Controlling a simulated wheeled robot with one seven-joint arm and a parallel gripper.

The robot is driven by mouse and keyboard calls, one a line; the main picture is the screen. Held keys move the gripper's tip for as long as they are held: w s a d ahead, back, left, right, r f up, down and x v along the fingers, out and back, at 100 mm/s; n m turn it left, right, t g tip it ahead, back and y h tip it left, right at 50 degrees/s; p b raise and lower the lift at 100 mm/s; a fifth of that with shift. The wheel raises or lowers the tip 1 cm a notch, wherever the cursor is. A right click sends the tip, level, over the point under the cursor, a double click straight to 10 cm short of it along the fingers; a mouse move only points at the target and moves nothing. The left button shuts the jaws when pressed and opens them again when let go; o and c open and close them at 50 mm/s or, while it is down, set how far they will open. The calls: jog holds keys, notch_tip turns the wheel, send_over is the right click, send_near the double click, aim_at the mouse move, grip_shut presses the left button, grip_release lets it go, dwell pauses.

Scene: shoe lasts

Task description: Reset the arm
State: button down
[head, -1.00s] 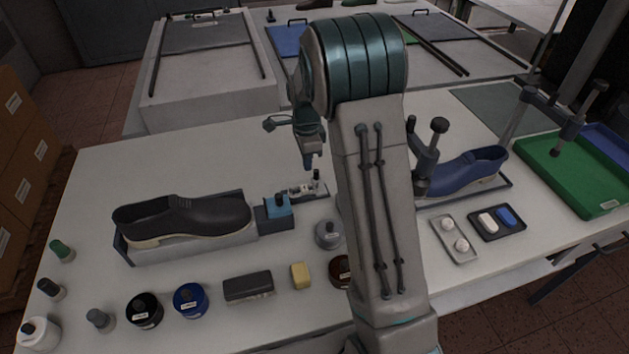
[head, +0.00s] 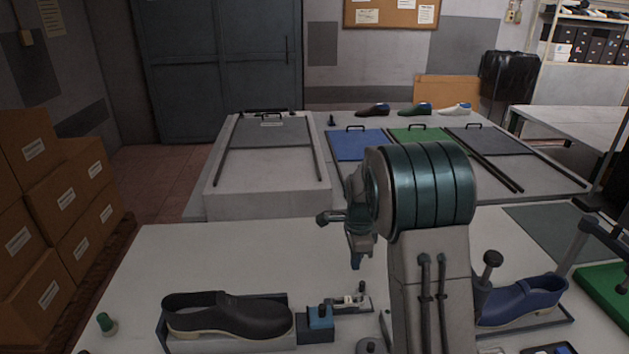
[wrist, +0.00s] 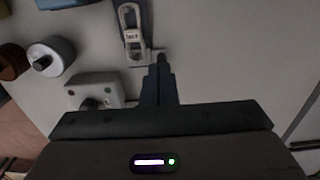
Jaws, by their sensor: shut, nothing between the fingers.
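My gripper (head: 356,262) hangs above the white table, behind the raised teal and grey part of my arm, with its fingers pointing down. In the wrist view my gripper (wrist: 161,62) is shut, its dark fingers together with nothing between them. It is apart from the small metal clamp (wrist: 132,32), which lies just beyond the fingertips in that view. My arm hides part of the table's middle right.
A black shoe (head: 228,314) sits in a holder at front left, beside a blue block (head: 320,318). A blue shoe (head: 522,300) stands at right near a post clamp. A green tray (head: 606,288) is at the right edge. The table's back left is clear.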

jog(key=s+r+n+t, duration=0.2)
jog(key=s+r+n, duration=0.8)
jog(key=s, duration=0.4)
jog(key=s+a+r+n+t, duration=0.1)
jog(key=s+r+n, duration=0.1)
jog(key=s+n, duration=0.6)
jog(key=shift+s+a+r, duration=0.25)
jog(key=shift+s+r, duration=0.05)
jog(key=shift+s, duration=2.75)
